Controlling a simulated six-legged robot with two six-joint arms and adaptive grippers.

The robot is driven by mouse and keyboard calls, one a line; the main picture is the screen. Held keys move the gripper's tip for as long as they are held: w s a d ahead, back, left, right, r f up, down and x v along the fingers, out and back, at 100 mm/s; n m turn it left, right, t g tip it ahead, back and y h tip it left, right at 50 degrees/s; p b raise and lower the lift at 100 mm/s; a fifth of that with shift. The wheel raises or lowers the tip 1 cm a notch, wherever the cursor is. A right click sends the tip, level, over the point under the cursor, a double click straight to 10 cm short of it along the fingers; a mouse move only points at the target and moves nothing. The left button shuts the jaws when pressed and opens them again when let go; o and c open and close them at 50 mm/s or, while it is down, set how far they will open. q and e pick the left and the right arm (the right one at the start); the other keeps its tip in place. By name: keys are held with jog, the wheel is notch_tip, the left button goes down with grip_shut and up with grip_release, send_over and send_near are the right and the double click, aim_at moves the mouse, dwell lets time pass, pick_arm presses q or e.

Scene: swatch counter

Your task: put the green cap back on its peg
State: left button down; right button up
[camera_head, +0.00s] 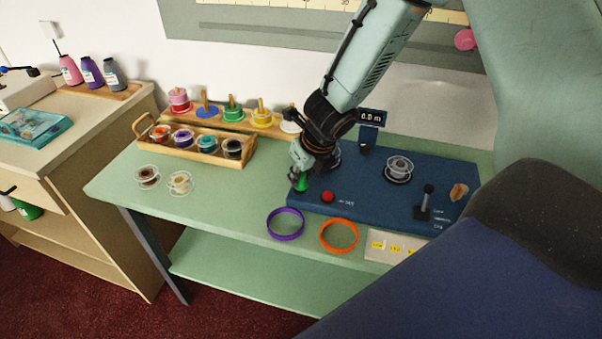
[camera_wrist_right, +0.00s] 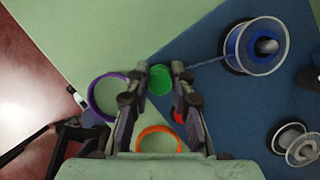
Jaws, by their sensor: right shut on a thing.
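The green cap (camera_head: 301,183) is between the fingers of my right gripper (camera_head: 299,174), over the left edge of the blue board (camera_head: 360,208). In the right wrist view the cap (camera_wrist_right: 160,80) shows as a round green disc between the two fingertips (camera_wrist_right: 160,76), which are shut on it. I cannot tell if it touches the surface below. At the back, a wooden rack (camera_head: 216,122) carries several upright wooden pegs with coloured pieces on them. I cannot tell which peg is the cap's own. My left gripper is not in view.
A blue spool (camera_wrist_right: 250,46) stands beside my right gripper. A red button (camera_head: 327,197), a black lever (camera_head: 424,204) and a grey spool (camera_head: 399,167) are on the board. Purple (camera_head: 285,224) and orange (camera_head: 338,235) rings lie in front. A wooden tray (camera_head: 197,153) holds spools.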

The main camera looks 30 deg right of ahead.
jog(key=shift+f, duration=0.25)
jog(key=o, duration=0.8)
jog(key=shift+r, duration=0.1)
notch_tip(320, 180, up, 7)
jog(key=p, duration=0.6)
jog(key=shift+p, duration=0.4)
dwell(0.5)
